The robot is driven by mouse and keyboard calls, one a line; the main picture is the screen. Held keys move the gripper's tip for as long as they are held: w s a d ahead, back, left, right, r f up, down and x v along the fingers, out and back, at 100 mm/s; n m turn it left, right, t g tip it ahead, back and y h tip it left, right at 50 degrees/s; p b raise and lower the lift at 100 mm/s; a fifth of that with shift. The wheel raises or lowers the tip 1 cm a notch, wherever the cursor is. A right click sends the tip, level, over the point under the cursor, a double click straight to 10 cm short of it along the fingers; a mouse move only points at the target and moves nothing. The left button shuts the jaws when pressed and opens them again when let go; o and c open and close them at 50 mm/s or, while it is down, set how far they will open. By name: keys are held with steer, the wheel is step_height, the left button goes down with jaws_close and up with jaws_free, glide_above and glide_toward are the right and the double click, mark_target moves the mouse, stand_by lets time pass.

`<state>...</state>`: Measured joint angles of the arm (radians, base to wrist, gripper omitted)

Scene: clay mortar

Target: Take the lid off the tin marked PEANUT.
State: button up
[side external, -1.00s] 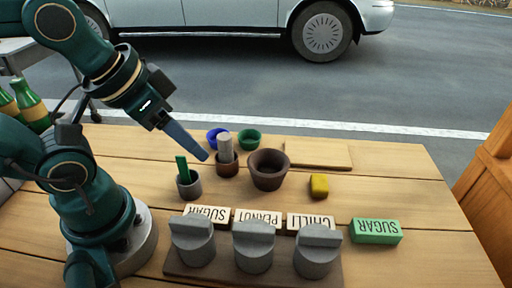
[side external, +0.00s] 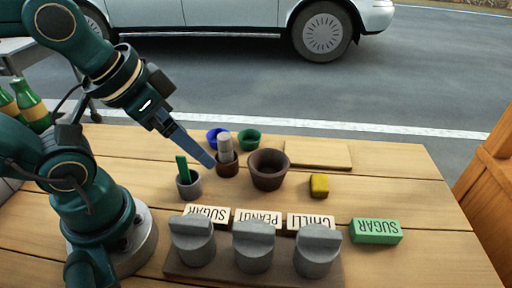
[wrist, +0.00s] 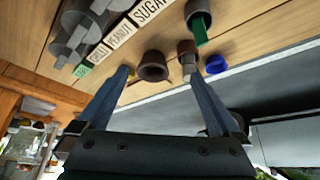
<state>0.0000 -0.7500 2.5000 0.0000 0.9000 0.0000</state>
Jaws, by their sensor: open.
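Three grey tins with bar-topped lids stand in a row at the front of the table in the side view. The middle tin (side external: 254,254) stands in front of the PEANUT label (side external: 258,217), and its lid (side external: 254,230) is on. My gripper (side external: 212,165) is in the air above the table, behind and to the left of that tin, apart from it. In the wrist view its two fingers (wrist: 160,78) are spread with nothing held between them. The tins and the PEANUT label (wrist: 121,34) show at upper left there, partly cut off.
The SUGAR (side external: 207,216) and CHILLI (side external: 311,222) labels flank the PEANUT one. A brown mortar (side external: 268,170), a brown cup (side external: 227,168) with a grey pestle, and a grey cup (side external: 189,187) stand behind.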

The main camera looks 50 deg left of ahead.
steer(key=n+g+h, duration=0.3)
steer(key=n+g, duration=0.5)
steer(key=n, duration=0.1)
glide_above(254, 227)
steer(key=w+a, duration=0.2)
steer(key=x, duration=0.2)
steer(key=shift+a+f, duration=0.1)
steer(key=shift+f, duration=0.35)
steer(key=shift+s+d+f+g, duration=0.15)
steer(key=shift+f+g, duration=0.1)
steer(key=shift+f, duration=0.25)
steer(key=shift+s+d+f+g, duration=0.15)
steer(key=shift+d+f+g, duration=0.1)
steer(key=shift+f, duration=0.25)
steer(key=shift+x, duration=2.15)
steer(key=shift+w, duration=0.1)
steer(key=c, duration=1.2)
